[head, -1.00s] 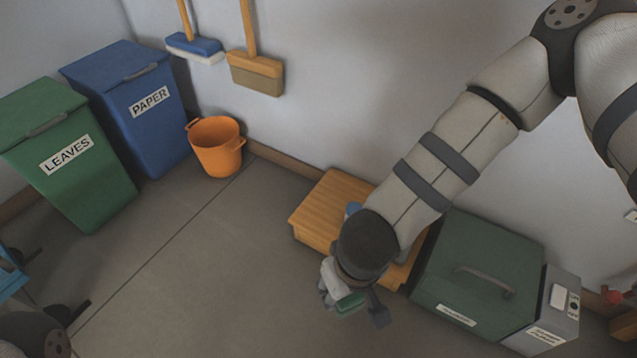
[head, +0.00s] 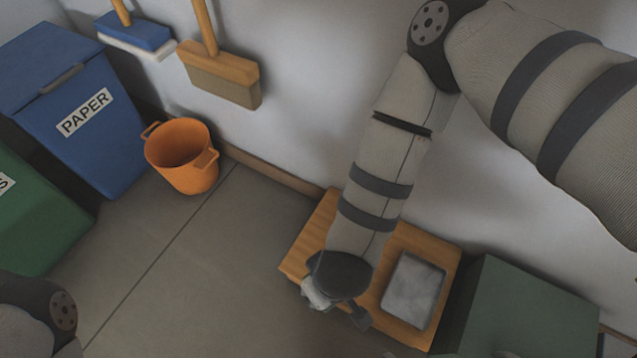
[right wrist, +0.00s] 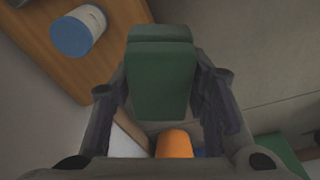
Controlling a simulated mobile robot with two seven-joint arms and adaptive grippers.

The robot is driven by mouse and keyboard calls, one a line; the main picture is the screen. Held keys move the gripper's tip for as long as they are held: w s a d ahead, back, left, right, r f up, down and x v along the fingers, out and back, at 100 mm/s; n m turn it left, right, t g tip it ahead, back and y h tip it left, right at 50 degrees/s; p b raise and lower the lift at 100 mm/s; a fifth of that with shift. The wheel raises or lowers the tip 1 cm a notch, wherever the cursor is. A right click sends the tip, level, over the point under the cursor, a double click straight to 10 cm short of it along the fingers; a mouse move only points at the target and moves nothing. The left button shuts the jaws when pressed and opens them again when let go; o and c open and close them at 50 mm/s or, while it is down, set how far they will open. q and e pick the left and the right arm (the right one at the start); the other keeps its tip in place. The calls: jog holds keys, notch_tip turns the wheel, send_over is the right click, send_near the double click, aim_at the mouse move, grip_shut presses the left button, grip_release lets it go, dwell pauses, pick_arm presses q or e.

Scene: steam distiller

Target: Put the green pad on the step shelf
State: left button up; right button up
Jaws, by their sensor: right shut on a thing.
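The green pad (right wrist: 161,80) is between the two fingers of my right gripper (right wrist: 163,100), which is shut on it. In the head view my right gripper (head: 335,300) is over the near edge of the low wooden step shelf (head: 308,240), and the pad is hidden there by the wrist. The shelf's wood (right wrist: 42,48) is at the upper left of the right wrist view, apart from the pad. My left gripper is out of view; only part of my left arm shows at the lower left.
A grey rectangular tray or pad (head: 412,290) lies on the shelf's right part. A blue-topped jar (right wrist: 78,32) stands on the shelf. A dark green box (head: 525,315) is right of the shelf. An orange bucket (head: 183,160) and blue paper bin (head: 75,110) are left. Floor between is clear.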

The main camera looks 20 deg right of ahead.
jog(key=w+d+f+b, duration=0.3)
jog(key=w+f+b, duration=0.15)
jog(key=w, duration=0.35)
jog(key=b, duration=0.2)
send_over(318, 250)
jog(key=s, duration=0.1)
notch_tip(318, 250, down, 5)
jog(key=shift+d, duration=0.1)
jog(key=shift+w+f+b, duration=0.15)
jog(key=shift+f+b, duration=0.3)
jog(key=shift+f, duration=0.5)
jog(key=shift+w+f+b, duration=0.1)
jog(key=shift+f+b, duration=0.3)
jog(key=shift+f, duration=0.55)
jog(key=o, duration=1.1)
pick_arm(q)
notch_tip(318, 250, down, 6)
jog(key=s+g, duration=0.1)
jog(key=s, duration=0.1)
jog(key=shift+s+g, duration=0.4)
pick_arm(e)
jog(key=shift+o, duration=0.2)
jog(key=shift+r, duration=0.15)
